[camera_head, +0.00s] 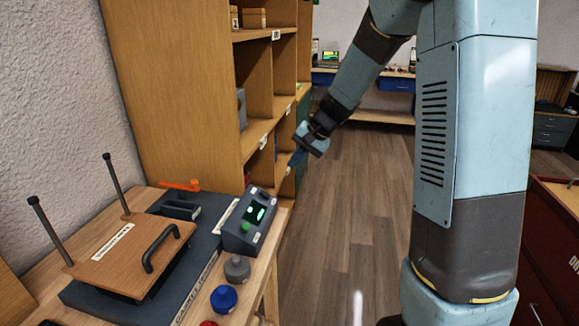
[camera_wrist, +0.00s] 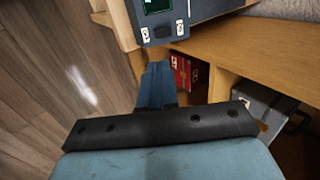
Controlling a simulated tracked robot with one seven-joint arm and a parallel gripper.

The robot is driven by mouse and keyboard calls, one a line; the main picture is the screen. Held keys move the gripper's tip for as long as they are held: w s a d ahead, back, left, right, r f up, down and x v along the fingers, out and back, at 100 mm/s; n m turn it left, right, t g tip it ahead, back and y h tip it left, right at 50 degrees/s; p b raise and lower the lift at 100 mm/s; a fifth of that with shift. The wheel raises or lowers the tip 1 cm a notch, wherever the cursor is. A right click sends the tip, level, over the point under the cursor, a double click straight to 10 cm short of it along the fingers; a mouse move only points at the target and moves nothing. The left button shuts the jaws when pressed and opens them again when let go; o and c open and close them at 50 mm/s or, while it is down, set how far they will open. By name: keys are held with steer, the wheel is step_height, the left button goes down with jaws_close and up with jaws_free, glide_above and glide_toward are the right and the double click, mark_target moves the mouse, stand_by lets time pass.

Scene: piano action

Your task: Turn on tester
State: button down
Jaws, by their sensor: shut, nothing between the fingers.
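The tester (camera_head: 247,222) is a blue-grey box with a sloped front on the right end of the wooden bench. Its dark screen shows bright green marks, and a green knob or button sits below the screen. In the wrist view the tester (camera_wrist: 205,12) is cut off by the top edge; a dark switch-like part (camera_wrist: 163,31) lies between small white labels. My gripper (camera_head: 294,160) is shut and empty, behind and right of the tester, apart from it. In the wrist view my gripper's blue fingers (camera_wrist: 155,70) are together, just below the tester's edge.
A wooden board with a black handle (camera_head: 130,255) and two upright posts lies left of the tester. A grey knob (camera_head: 237,268) and blue knob (camera_head: 223,298) stand in front. A wooden shelf unit (camera_head: 180,90) rises behind.

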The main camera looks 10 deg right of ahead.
stand_by(0.3)
steer(key=s+d+r+n+t+h, duration=0.1)
steer(key=s+d+r+h, duration=0.1)
steer(key=s, duration=0.8)
steer(key=s+d+r+n+t+h, duration=0.1)
steer(key=s+d+r, duration=0.4)
steer(key=s, duration=0.5)
steer(key=s+d+r+n+t+h, duration=0.1)
steer(key=s+d+r+n+h, duration=0.1)
steer(key=s+r, duration=0.5)
steer(key=s+d+h, duration=0.1)
steer(key=s, duration=0.3)
steer(key=shift+d, duration=0.3)
